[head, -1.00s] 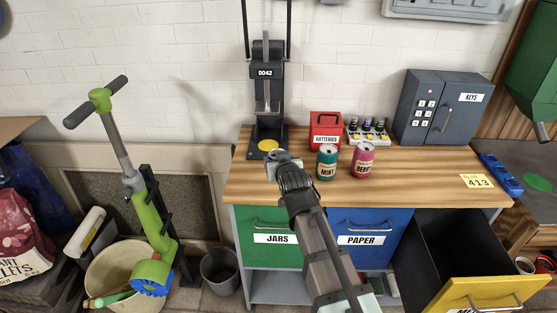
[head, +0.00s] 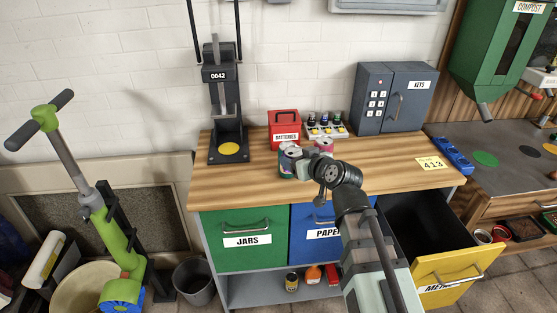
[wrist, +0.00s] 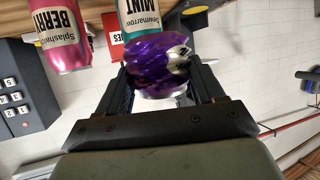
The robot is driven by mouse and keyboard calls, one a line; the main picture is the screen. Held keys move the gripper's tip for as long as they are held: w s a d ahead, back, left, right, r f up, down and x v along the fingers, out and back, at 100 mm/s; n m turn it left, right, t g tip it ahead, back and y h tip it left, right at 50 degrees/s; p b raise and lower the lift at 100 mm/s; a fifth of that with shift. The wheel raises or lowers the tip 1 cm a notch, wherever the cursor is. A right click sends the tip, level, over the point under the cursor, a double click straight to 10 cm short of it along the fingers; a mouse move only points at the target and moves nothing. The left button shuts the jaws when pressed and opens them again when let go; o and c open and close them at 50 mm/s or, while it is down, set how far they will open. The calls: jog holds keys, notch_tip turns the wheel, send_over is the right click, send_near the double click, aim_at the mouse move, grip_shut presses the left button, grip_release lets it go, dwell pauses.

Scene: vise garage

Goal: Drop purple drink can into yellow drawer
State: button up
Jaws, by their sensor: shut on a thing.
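The purple drink can (wrist: 148,58), crumpled and showing silver metal, is between my gripper's fingers in the wrist view. My gripper (head: 303,158) is shut on it above the workbench, by the green mint can (head: 286,168) and the pink berry can (head: 325,145). In the head view my gripper covers part of both cans, and the purple can is hard to make out there. The yellow drawer (head: 453,270) is pulled open at the lower right, with a dark interior. My gripper is left of the drawer and higher.
A press (head: 226,110) with a yellow pad stands at the left of the wooden workbench (head: 250,186). The red batteries box (head: 284,130) and grey key cabinet (head: 394,98) stand at the back. The green jars drawer (head: 240,242) and blue paper drawer (head: 305,215) are shut.

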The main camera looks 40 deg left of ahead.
jog(key=w+d+f+m+t, duration=0.1)
jog(key=w+d, duration=0.7)
jog(key=d, duration=0.5)
jog(key=w+d+f, duration=0.1)
jog(key=w+d, duration=0.8)
jog(key=d, duration=0.4)
jog(key=w+d+f+m+t, duration=0.1)
jog(key=w+d+f, duration=0.1)
jog(key=w+d, duration=0.85)
notch_tip(320, 180, down, 6)
jog(key=s+d, duration=0.2)
jog(key=shift+s+d+r+h, duration=0.2)
jog(key=shift+s+d+h, duration=0.1)
jog(key=shift+d+h, duration=0.1)
jog(key=o, duration=1.2)
jog(key=shift+c, duration=0.2)
jog(key=v, duration=1.3)
jog(key=shift+d+r, duration=0.3)
jog(key=shift+r, duration=0.05)
